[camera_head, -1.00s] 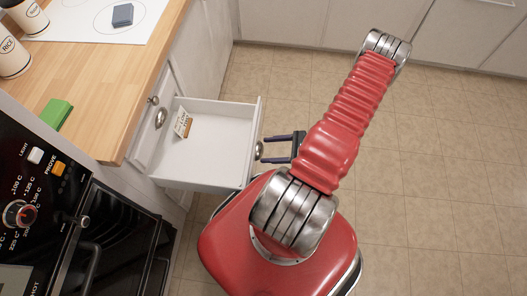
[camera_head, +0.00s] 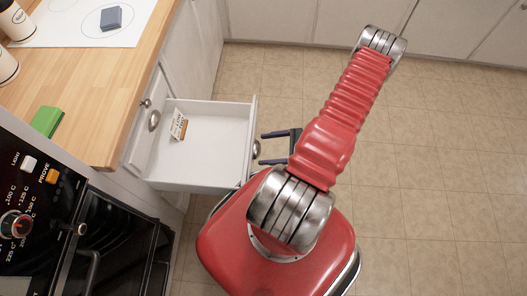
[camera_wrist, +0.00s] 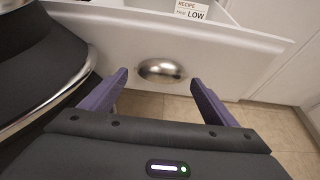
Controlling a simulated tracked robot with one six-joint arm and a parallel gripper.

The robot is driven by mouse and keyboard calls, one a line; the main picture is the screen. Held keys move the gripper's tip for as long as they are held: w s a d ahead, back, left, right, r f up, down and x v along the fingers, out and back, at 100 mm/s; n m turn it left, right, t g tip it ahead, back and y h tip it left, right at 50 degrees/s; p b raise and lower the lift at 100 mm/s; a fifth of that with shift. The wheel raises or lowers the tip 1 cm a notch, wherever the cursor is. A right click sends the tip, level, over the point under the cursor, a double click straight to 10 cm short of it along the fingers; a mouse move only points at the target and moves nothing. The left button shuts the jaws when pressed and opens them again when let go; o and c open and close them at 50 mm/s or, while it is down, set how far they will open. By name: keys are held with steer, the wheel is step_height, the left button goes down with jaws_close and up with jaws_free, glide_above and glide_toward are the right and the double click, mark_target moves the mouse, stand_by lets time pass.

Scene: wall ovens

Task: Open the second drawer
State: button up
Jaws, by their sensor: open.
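A white drawer (camera_head: 205,183) stands pulled well out of the cabinet under the wooden counter. It holds a small recipe card, also visible at the top of the wrist view. A rounded metal knob (camera_head: 256,148) sits on its front; the knob shows large in the wrist view (camera_wrist: 162,70). My gripper (camera_head: 263,148) is open, with its two purple fingers pointing at the drawer front. In the wrist view, the fingertips (camera_wrist: 160,78) lie on either side of the knob, apart from it. Whether the knob is between them in depth is unclear.
Another knob (camera_head: 154,121) is on the cabinet face beside the open drawer. An oven (camera_head: 110,235) with a black control panel is at the lower left. A green block (camera_head: 47,121) lies on the counter (camera_head: 95,110). Tiled floor (camera_head: 430,150) is clear to the right.

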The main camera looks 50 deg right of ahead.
steer(key=shift+d, duration=0.15)
steer(key=v, duration=1.3)
steer(key=shift+s+r, duration=0.15)
steer(key=shift+s, duration=0.15)
steer(key=shift+d, duration=0.15)
